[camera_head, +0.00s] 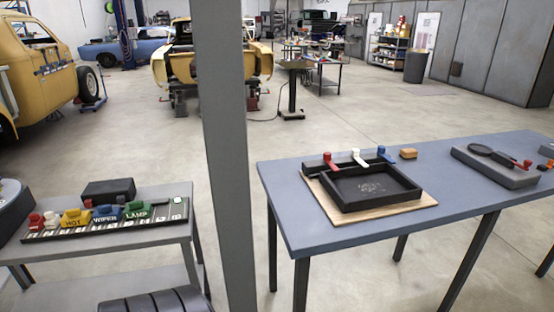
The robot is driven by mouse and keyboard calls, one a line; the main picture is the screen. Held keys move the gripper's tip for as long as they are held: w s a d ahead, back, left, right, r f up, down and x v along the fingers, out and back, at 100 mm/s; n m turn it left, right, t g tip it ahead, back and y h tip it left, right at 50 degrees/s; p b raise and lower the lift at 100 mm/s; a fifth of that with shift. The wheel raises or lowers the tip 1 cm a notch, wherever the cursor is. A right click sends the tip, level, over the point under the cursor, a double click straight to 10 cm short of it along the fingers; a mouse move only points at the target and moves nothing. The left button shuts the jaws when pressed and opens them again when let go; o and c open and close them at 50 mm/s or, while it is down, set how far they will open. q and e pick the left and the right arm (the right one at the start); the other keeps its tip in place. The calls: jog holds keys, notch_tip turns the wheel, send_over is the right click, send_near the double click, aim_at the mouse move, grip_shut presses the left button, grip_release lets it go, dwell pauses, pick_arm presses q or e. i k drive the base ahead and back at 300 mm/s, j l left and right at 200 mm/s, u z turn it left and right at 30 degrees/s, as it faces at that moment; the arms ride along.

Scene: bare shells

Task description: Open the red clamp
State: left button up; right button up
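A small red clamp (329,161) stands at the back left edge of a black square frame (372,203) on the blue-grey table. A white clamp (358,156) and a blue clamp (386,155) stand to its right along the same back edge. Each has a short upright knob with an arm reaching down to the frame. I cannot tell whether the red clamp is open or closed. The black frame lies on a thin wooden board (420,203). Neither of my grippers is in view.
A grey post (222,160) stands between the blue-grey table (300,230) and a left table (165,233) with coloured labelled blocks. An orange block (408,153) sits near the blue clamp. A grey block (500,172) with a red-ended handle (523,163) lies further right.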

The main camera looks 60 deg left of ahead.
aim_at(327, 155)
jog(key=u, duration=1.5)
